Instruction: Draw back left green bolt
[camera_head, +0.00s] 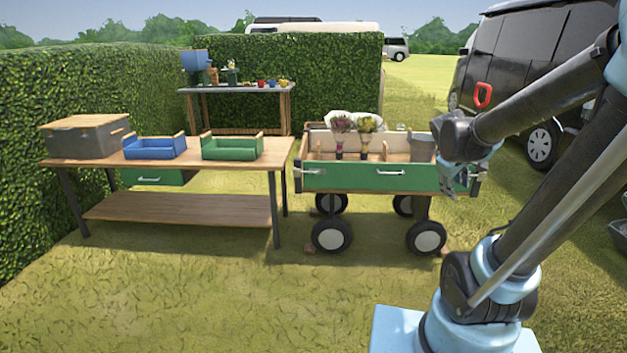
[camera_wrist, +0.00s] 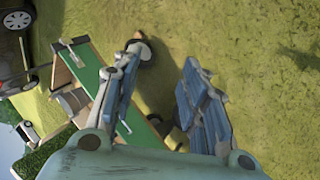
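The wooden cart (camera_head: 420,206) has a green front panel (camera_head: 345,180) with a pale handle (camera_head: 390,172) in its middle. A small silver bolt (camera_head: 308,171) sits at the panel's left end; its exact position is too small to tell. My gripper (camera_head: 465,180) is in front of the panel's right end, far to the right of the left bolt, and hides part of that end. In the wrist view my gripper (camera_wrist: 163,62) has its two blue fingers spread apart with nothing between them. The green panel (camera_wrist: 91,72) shows tilted behind the left finger there.
Flowers (camera_head: 342,124) and a grey bucket (camera_head: 421,147) are in the cart. A workbench (camera_head: 175,205) with a blue tray (camera_head: 155,148) and a green tray (camera_head: 232,148) stands close to the cart's left. Open grass (camera_head: 270,305) lies in front. A dark van (camera_head: 530,75) stands behind right.

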